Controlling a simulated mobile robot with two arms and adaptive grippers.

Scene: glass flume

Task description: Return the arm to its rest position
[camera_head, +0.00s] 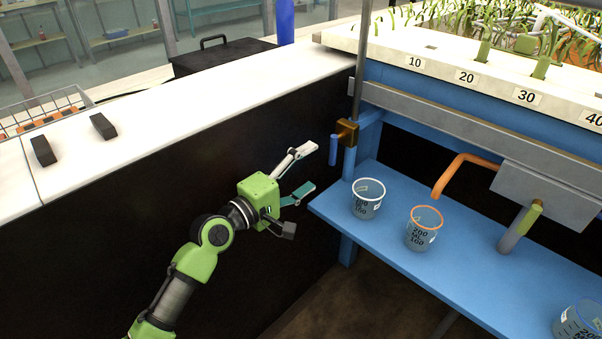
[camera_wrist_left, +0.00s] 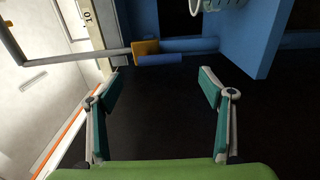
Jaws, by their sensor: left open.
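My left gripper (camera_head: 308,170) is open and empty. It hangs in the air in front of the dark side of the white-topped bench, left of the blue shelf. In the left wrist view its two teal-padded fingers (camera_wrist_left: 160,82) stand wide apart with nothing between them. The rest of my green left arm reaches up from the bottom left of the head view. My right gripper is in neither view.
A blue handle (camera_head: 334,150) on a brass block (camera_head: 347,132) is close beyond the fingers. The blue shelf (camera_head: 470,281) holds a white-rimmed beaker (camera_head: 368,199), an orange-rimmed beaker (camera_head: 422,230) under an orange spout (camera_head: 452,172), and another beaker (camera_head: 578,322).

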